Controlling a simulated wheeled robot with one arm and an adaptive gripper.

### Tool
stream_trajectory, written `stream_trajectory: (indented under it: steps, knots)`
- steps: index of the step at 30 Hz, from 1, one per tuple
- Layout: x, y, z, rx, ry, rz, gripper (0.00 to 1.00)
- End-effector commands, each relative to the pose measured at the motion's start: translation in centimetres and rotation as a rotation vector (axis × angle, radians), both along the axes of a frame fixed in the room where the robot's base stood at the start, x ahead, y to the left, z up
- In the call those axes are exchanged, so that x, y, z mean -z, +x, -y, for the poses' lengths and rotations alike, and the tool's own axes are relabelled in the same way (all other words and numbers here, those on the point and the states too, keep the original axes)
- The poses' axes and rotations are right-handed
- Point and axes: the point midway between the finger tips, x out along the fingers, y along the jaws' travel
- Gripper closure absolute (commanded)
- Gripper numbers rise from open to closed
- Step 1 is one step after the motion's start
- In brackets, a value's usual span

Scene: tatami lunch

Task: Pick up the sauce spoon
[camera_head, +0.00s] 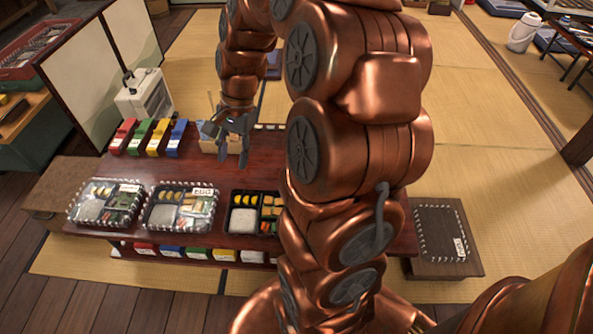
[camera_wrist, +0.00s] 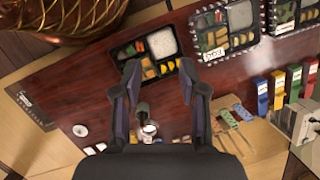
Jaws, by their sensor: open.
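My gripper (camera_head: 233,160) is open and empty above the far part of the dark red table (camera_head: 265,150). In the wrist view my gripper (camera_wrist: 160,74) has its fingers spread wide. Between them, lower down, a small pale round item (camera_wrist: 149,130) stands beside a dark item (camera_wrist: 142,108). I cannot tell whether either is the sauce spoon. The holder also shows partly behind my gripper in the head view (camera_head: 207,146). No spoon bowl is clearly visible.
An open bento box (camera_head: 243,220) and two lidded bento boxes (camera_head: 106,204) (camera_head: 181,208) line the near table edge. Red, green, yellow and blue dispensers (camera_wrist: 278,90) stand near the holder. A white appliance (camera_head: 146,96) is behind them. My arm hides the table's right part.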

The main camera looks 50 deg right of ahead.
Motion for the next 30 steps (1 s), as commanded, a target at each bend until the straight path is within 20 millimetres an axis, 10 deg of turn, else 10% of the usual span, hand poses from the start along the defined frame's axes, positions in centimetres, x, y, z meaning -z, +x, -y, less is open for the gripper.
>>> stream_trajectory:
  steps: [9, 18, 30]
  knots:
    - [7.5, 4.1, 11.6, 0.539, 0.068, -0.023, 0.58]
    - [14.4, 3.7, 23.4, 1.027, 0.126, -0.053, 0.58]
    - [18.3, 2.3, 28.5, 1.249, 0.153, -0.073, 0.58]
